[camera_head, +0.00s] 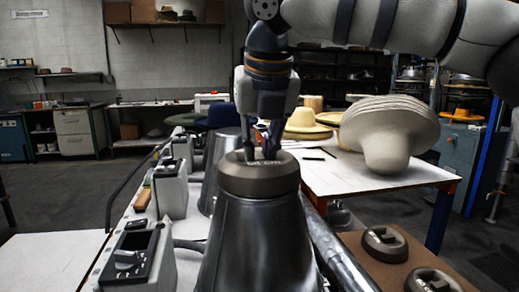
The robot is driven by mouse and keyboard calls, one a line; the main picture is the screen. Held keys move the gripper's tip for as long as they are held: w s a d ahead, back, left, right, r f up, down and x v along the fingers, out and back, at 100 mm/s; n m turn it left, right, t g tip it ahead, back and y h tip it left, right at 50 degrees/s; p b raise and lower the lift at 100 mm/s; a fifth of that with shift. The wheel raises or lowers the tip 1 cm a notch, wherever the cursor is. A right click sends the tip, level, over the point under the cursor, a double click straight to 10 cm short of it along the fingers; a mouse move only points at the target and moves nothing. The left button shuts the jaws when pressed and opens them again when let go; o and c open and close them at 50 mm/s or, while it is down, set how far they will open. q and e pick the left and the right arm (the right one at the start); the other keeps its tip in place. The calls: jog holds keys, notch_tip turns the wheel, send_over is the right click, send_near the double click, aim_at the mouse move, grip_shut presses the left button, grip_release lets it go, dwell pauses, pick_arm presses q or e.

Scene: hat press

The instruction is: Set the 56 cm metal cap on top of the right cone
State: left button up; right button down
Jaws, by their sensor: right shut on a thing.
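The dark grey metal cap (250,180) is at the top of the near cone (258,250), a large shiny metal form in the middle foreground. The cap looks upright and level, and its label is too blurred to read surely. Its lower edge meets the cone's top in the picture, but I cannot tell whether it rests fully on it. My right gripper (262,153) points down from above and is shut on the cap's top. My left gripper is not in view.
A second cone (216,165) stands behind, partly hidden. Control boxes (130,258) line the left side. Two more dark caps (384,243) (436,281) sit on a brown surface at lower right. A white table (345,180) with stacked pale hats (388,130) stands behind right.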

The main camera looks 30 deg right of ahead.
jog(key=shift+r, duration=0.15)
jog(key=c, duration=1.5)
grip_release()
jog(key=v, duration=0.4)
jog(key=w+v, duration=0.1)
jog(key=v, duration=0.2)
jog(key=shift+d+r, duration=0.15)
jog(key=shift+r, duration=0.05)
